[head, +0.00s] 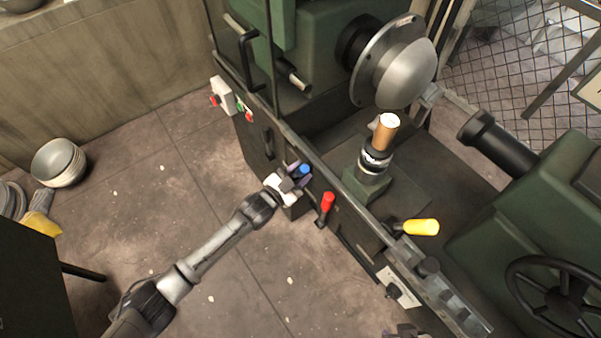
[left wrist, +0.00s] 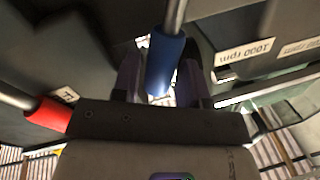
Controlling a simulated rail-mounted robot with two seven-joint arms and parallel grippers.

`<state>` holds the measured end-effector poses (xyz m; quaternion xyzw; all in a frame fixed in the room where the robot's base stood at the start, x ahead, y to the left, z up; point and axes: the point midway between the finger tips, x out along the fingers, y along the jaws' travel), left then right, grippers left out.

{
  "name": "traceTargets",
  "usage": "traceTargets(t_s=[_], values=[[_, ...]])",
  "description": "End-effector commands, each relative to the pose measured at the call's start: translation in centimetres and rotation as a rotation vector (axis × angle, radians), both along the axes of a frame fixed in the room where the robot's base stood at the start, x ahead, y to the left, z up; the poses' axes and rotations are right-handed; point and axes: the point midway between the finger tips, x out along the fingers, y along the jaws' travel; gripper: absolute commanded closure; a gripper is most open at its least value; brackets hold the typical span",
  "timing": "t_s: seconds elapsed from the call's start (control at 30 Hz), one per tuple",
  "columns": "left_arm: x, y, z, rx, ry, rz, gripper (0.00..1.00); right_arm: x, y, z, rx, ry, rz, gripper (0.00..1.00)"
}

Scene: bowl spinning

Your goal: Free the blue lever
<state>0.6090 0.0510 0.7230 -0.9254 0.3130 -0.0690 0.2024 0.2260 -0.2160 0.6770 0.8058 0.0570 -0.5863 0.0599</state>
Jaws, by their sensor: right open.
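The blue lever (head: 304,168) sticks out from the front of the green lathe, left of a red lever (head: 328,203). My left gripper (head: 294,176) is at the blue lever. In the left wrist view, the blue handle (left wrist: 164,62) lies between the two fingers of my left gripper (left wrist: 160,88). The fingers stand apart, with slim gaps beside the handle, so the gripper looks open around it. The red handle (left wrist: 50,114) shows at the left there. Only a small part of my right gripper (head: 407,331) shows at the bottom edge of the head view; it is open.
A yellow lever (head: 421,227) stands right of the red one. A switch box (head: 223,95) is on the lathe's left end. A metal bowl (head: 398,66) is on the spindle, above a tool post (head: 372,172). Stacked bowls (head: 58,163) are at the far left. The floor before the lathe is clear.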

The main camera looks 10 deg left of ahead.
Motion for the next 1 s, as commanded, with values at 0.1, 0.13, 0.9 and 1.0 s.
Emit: traceTargets(t_s=[0.1,0.13,0.9,1.0], values=[[0.35,-0.24,-0.04,0.001,0.001,0.000,0.60,0.00,0.03,-0.19,0.001,0.000,0.000,0.57],[0.39,-0.27,-0.02,0.001,0.001,0.000,0.60,0.01,0.03,-0.20,0.001,0.000,0.000,0.57],[0.41,-0.29,0.00,0.001,0.001,0.000,1.00,0.02,-0.28,-0.21,-0.010,0.000,0.007,0.57],[0.41,-0.29,0.00,0.000,0.001,0.000,1.00,0.03,-0.27,-0.20,-0.009,0.000,0.006,0.57]])
